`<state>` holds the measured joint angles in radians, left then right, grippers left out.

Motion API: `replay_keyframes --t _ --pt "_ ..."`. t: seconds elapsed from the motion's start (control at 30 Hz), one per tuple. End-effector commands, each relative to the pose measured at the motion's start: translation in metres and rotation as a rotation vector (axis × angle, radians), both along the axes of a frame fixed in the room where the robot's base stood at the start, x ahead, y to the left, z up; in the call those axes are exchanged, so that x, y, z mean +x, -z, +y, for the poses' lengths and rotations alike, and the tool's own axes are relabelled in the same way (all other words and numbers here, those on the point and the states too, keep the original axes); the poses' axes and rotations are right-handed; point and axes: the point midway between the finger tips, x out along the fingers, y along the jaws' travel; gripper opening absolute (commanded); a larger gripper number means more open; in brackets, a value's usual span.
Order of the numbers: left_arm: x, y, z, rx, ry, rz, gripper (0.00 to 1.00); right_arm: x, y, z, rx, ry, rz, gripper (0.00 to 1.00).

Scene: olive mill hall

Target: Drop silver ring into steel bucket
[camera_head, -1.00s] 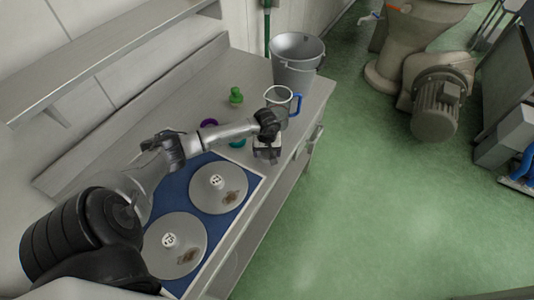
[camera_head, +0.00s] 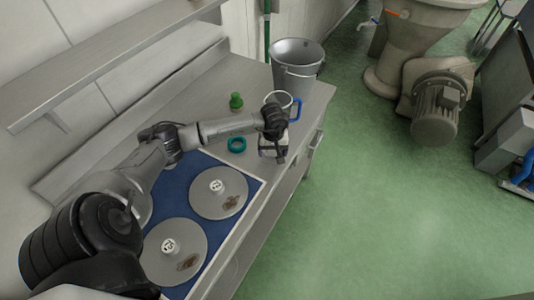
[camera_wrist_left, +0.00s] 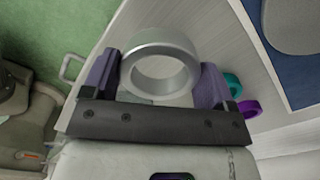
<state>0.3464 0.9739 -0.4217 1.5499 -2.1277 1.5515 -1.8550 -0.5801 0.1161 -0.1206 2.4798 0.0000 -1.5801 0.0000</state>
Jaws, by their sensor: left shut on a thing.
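The silver ring (camera_wrist_left: 160,48) is a thick, smooth metal band. In the left wrist view it is held between the two fingers of my left gripper (camera_wrist_left: 158,82), which is shut on it. In the head view my left gripper (camera_head: 273,150) is over the front edge of the bench, and the ring cannot be made out there. The steel bucket (camera_head: 298,68) stands upright at the far end of the bench, beyond the gripper and apart from it. Its open top faces up. My right gripper is in neither view.
A jug with a blue handle (camera_head: 298,109) stands between gripper and bucket. A teal ring (camera_head: 236,144) and a green object (camera_head: 236,102) are on the bench. A purple ring (camera_wrist_left: 248,107) shows in the wrist view.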

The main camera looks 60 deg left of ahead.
Motion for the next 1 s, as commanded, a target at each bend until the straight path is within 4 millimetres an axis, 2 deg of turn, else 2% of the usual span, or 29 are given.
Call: replay_keyframes --t 0.2,0.43,0.67,1.0 --pt "0.017 -0.027 -0.041 -0.002 0.003 -0.005 0.51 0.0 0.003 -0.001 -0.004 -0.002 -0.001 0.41" --pt "0.028 -0.045 -0.07 -0.001 0.001 -0.004 0.51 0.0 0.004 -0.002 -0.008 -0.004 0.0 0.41" --pt "0.033 -0.053 -0.082 0.0 0.0 -0.001 0.51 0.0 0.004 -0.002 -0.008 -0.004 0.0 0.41" --pt "0.033 -0.054 -0.084 0.0 -0.001 -0.001 0.51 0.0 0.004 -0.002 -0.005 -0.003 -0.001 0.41"
